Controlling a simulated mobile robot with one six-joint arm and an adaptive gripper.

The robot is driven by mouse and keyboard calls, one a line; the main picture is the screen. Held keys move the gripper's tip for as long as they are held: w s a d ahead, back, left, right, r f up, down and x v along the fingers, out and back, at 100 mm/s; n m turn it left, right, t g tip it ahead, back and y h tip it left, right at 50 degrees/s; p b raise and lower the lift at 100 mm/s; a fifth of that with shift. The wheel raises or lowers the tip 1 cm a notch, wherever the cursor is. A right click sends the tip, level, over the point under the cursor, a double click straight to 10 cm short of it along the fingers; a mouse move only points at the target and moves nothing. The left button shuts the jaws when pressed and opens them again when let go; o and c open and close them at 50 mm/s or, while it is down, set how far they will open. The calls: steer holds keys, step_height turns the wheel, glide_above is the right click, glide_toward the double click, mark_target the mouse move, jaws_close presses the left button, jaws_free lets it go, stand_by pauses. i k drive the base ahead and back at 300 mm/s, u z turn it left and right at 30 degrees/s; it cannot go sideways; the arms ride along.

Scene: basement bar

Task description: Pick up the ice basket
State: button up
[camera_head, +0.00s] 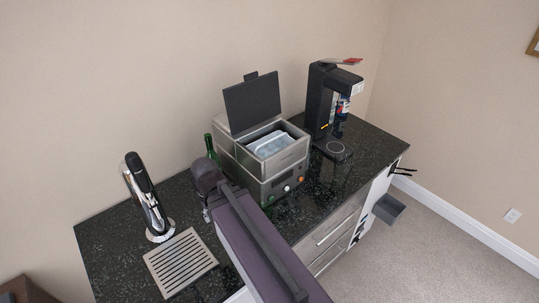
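The ice maker (262,180) is a grey metal box on the dark counter, with its dark lid (252,101) raised open. Inside its open top sits the ice basket (271,144), a pale, bluish, see-through container; its lower part is hidden by the machine's walls. My arm comes up from the lower edge and ends in front and to the left of the ice maker. Only a small part of my gripper (207,213) shows below the wrist, left of the machine and apart from the basket. Its fingers are too hidden to tell their state.
A black drink machine (331,108) stands right of the ice maker. A green bottle (210,147) is close at its left. A chrome tap (147,198) and a slatted drip tray (181,262) are at the counter's left.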

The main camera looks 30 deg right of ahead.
mark_target(266, 146)
steer(key=u, duration=0.1)
steer(key=k, duration=1.35)
steer(key=z, duration=1)
steer(key=i, duration=1)
steer(key=u, duration=0.05)
